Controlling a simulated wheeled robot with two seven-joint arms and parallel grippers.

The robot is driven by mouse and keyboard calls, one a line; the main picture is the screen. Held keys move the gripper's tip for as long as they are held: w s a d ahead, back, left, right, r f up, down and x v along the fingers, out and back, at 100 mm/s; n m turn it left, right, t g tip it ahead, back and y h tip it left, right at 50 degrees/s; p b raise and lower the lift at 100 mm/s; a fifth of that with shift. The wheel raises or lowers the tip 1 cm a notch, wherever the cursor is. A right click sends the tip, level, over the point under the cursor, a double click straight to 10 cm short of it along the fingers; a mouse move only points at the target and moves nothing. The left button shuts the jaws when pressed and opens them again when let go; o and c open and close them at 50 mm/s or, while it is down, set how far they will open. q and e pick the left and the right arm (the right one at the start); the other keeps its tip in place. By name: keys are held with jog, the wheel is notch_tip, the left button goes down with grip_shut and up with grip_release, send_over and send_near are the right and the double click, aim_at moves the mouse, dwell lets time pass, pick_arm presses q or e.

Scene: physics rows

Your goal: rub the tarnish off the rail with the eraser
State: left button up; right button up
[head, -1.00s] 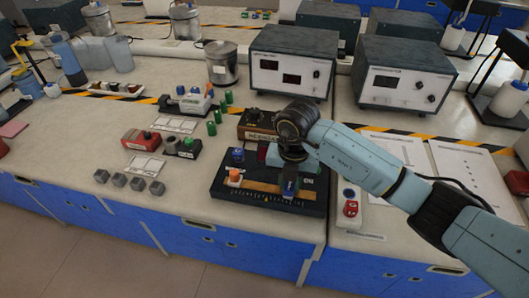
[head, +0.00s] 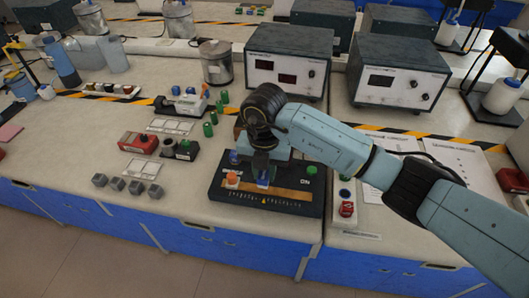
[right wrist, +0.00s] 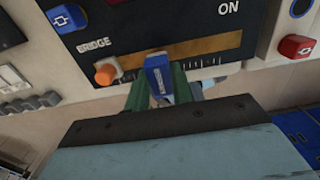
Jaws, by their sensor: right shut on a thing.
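The brass-coloured rail (head: 290,193) runs across the black bridge board (head: 232,195). It also shows in the right wrist view (right wrist: 210,47), golden right of the eraser and browner at its left end. My right gripper (head: 262,175) is shut on the blue eraser (right wrist: 158,72) and holds it down at the rail, left of the rail's middle. The fingers hide part of the rail, and I cannot tell whether the eraser touches it. My left gripper is not in view.
An orange knob (head: 232,179) stands on the board close left of the eraser. A green knob (head: 311,170) is at the board's right. A box with a red button (head: 346,209) stands to the right. Grey cubes (head: 135,187) lie on the bench to the left.

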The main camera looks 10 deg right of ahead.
jog(key=shift+r+p, duration=0.3)
jog(key=shift+r, duration=0.3)
jog(key=shift+r+p, duration=0.3)
jog(key=shift+r, duration=0.1)
jog(key=shift+r+p, duration=0.55)
jog(key=shift+r, duration=0.2)
jog(key=shift+r+p, duration=0.3)
jog(key=shift+r, duration=0.1)
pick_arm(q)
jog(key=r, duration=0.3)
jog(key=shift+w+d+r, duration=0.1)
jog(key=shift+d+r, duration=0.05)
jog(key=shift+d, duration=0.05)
pick_arm(e)
jog(key=shift+d, duration=0.1)
